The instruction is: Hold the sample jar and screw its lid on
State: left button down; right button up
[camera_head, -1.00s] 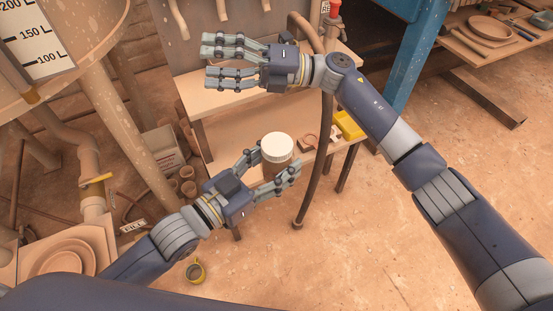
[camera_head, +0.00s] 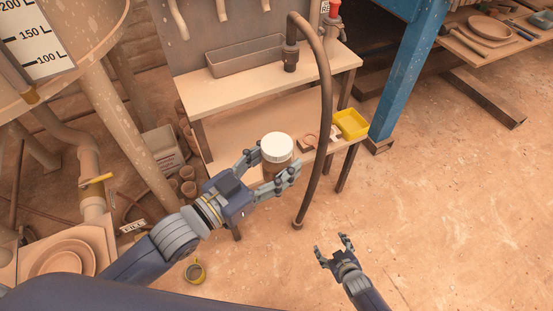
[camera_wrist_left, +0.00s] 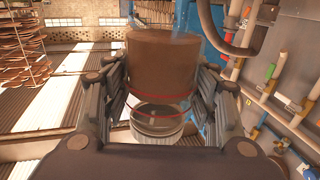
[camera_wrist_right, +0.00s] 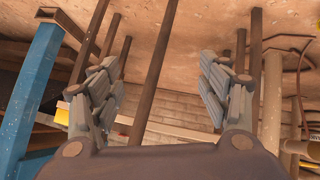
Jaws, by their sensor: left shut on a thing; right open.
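The sample jar (camera_head: 279,169) has a white lid (camera_head: 277,147) on top and stands upright in my left gripper (camera_head: 270,169), in front of the bench. In the left wrist view the jar (camera_wrist_left: 162,65) appears inverted, with brown contents, a red line and a clear band, between the fingers on both sides. The lid sits on the jar's mouth; I cannot tell how tightly. My right gripper (camera_head: 333,247) is open and empty, low over the floor, to the right of and apart from the jar. In the right wrist view nothing lies between its fingers (camera_wrist_right: 160,65).
A bench holds a grey trough (camera_head: 245,57) on its upper shelf and a yellow tray (camera_head: 351,124) on its lower shelf. A blue post (camera_head: 407,75) stands at right. The floor at lower right is clear.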

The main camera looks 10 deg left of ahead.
jog(key=s+d+f+m+g+h, duration=0.1)
jog(key=s+d+f+g, duration=0.1)
jog(key=s, duration=1)
jog(key=s+d+f+m+g+h, duration=0.1)
jog(key=s+f, duration=0.5)
jog(key=s, duration=0.6)
jog(key=s+d+f+m+g+h, duration=0.1)
jog(key=s+d+f+m+g, duration=0.2)
jog(key=s, duration=0.9)
jog(key=d+f+g, duration=0.1)
jog(key=d+g, duration=0.1)
jog(key=d, duration=0.1)
jog(key=shift+s+d+f, duration=0.2)
jog(key=shift+f, duration=0.2)
